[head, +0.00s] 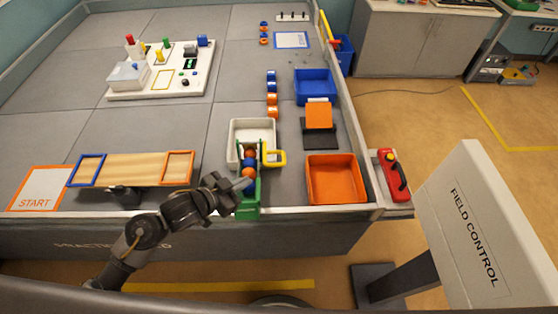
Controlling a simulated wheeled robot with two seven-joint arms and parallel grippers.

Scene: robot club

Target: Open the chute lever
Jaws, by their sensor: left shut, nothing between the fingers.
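The green chute (248,208) stands at the front edge of the field table, with orange and blue balls (249,172) lined up in it. A yellow lever (274,158), shaped like a squared loop, sticks out to the right of the chute's upper part. A white tray (236,131) lies behind the chute. My left gripper (243,184) is shut and empty at the left side of the chute, by the lower balls. It partly covers the chute, and I cannot tell whether it touches it. The gripper is to the left of and nearer than the lever. My right gripper is not in view.
An orange bin (333,202) stands right of the chute, and a blue bin (316,72) farther back. A wooden seesaw plank (135,168) is at the left. A red device (391,168) sits outside the right wall. The FIELD CONTROL stand (470,220) is at the right.

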